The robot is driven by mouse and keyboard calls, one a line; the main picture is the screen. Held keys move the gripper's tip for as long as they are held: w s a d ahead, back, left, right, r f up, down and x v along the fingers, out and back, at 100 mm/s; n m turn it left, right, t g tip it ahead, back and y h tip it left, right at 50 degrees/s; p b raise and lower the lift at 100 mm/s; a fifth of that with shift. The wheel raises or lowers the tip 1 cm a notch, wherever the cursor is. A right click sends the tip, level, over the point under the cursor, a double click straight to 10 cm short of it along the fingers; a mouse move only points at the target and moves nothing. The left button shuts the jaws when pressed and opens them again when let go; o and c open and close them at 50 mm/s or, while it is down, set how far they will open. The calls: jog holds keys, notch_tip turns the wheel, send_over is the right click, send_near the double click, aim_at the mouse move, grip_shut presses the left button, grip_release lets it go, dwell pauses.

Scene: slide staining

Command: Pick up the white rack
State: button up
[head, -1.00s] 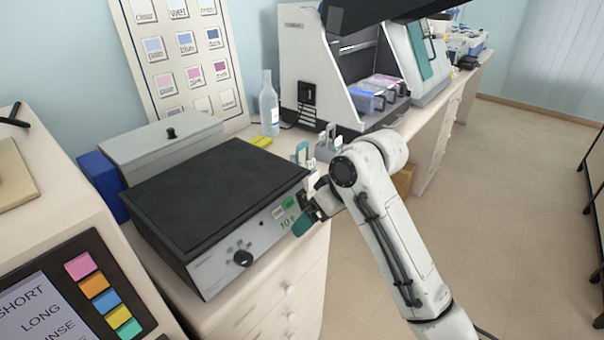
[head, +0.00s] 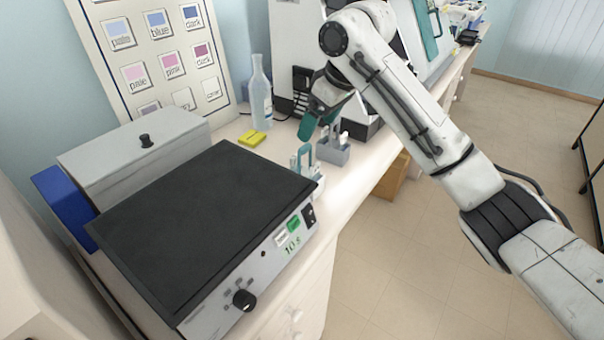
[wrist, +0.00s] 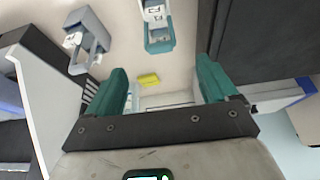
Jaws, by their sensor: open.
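Two small racks stand on the bench beside the black-topped box. My gripper (head: 325,112) is open and empty, with teal fingers, above and behind the racks in the head view. In the wrist view both racks lie beyond the fingertips (wrist: 164,78).
The black-topped box (head: 205,220) fills the near bench. A yellow block (head: 252,138) and a clear bottle (head: 260,95) stand behind the racks. A grey lidded box (head: 130,155) is at left. The bench edge and open floor (head: 395,265) are at right.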

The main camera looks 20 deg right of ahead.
aim_at(305, 146)
jog(key=x, duration=0.4)
jog(key=p+x, duration=0.1)
jog(key=x, duration=0.4)
jog(key=shift+w+a+r, duration=0.1)
jog(key=shift+w, duration=0.1)
jog(key=c, duration=1.5)
